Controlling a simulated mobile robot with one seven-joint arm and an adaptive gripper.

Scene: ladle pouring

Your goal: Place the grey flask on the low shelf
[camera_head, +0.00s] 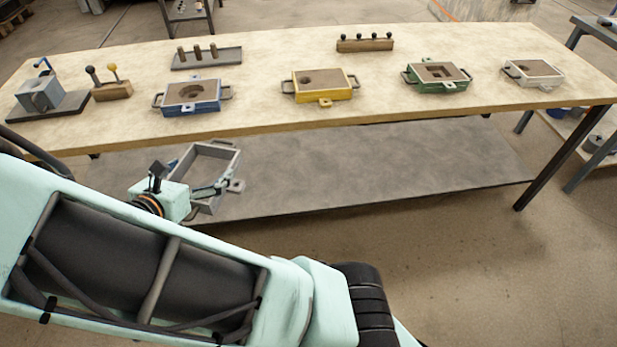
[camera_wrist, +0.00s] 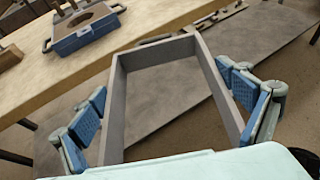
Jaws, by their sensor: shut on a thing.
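The grey flask (camera_head: 231,163) is an open, empty rectangular frame with small lugs. My gripper (camera_head: 192,192) is shut on it, below the level of the tabletop. In the wrist view the blue finger pads press against the outer sides of the flask (camera_wrist: 214,84), and its opening shows bare shelf and floor behind. The low shelf (camera_head: 390,170) is a bare grey board under the table. The flask overlaps its left part in the head view. I cannot tell how high the flask is over the shelf, and no contact shows.
The wooden tabletop (camera_head: 270,120) overhangs the shelf. On it stand filled blue (camera_head: 190,108), yellow (camera_head: 320,98), green (camera_head: 437,86) and whitish (camera_head: 533,84) flasks, plus tool holders. A dark table leg (camera_head: 563,158) stands at the right. The shelf's middle and right are clear.

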